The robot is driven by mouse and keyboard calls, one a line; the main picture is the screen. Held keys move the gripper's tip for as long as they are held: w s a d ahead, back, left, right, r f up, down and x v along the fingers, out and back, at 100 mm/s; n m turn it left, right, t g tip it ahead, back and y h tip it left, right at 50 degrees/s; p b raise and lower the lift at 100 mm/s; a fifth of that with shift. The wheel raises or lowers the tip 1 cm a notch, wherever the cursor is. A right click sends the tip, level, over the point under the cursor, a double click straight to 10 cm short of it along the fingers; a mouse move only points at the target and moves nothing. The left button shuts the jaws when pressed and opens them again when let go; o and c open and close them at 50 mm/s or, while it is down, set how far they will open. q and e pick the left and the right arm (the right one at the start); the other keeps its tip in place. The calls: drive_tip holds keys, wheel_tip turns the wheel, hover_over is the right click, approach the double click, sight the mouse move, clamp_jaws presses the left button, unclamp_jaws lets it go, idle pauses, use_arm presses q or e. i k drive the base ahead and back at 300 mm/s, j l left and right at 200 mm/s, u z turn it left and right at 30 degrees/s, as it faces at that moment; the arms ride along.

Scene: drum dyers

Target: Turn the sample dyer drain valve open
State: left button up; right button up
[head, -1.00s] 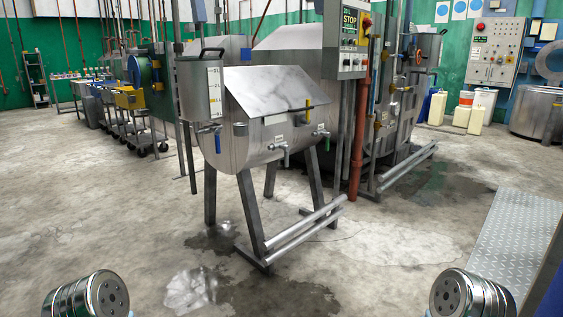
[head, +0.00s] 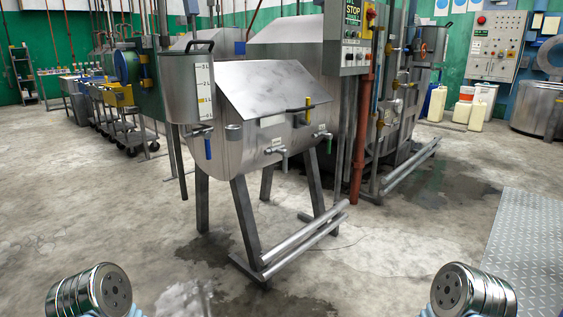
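The sample dyer (head: 240,143) is a small steel drum with a sloped lid (head: 265,88), standing on dark legs ahead of me. A blue lever (head: 208,149) hangs down at its left, below a steel measuring vessel (head: 190,95). A grey spout or valve with a handle (head: 280,153) sits low on the front. A yellow lever (head: 308,103) stands upright at the right, above a green lever (head: 323,136). No label readable here tells which is the drain valve. Only round metal links of my two arms show at the bottom corners; both grippers are out of view.
Two steel rails (head: 305,240) run low in front of the dyer. A control panel (head: 349,38) and a red-brown pipe (head: 363,130) stand behind it. A metal ramp or plate (head: 530,235) lies at right. The concrete floor before me is open, with wet patches.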

sight(284, 152)
drive_tip(key=i+j+z, duration=0.2)
drive_tip(key=i, duration=0.3)
drive_tip(key=i+j+z, duration=0.2)
drive_tip(key=i, duration=0.3)
drive_tip(key=j, duration=0.1)
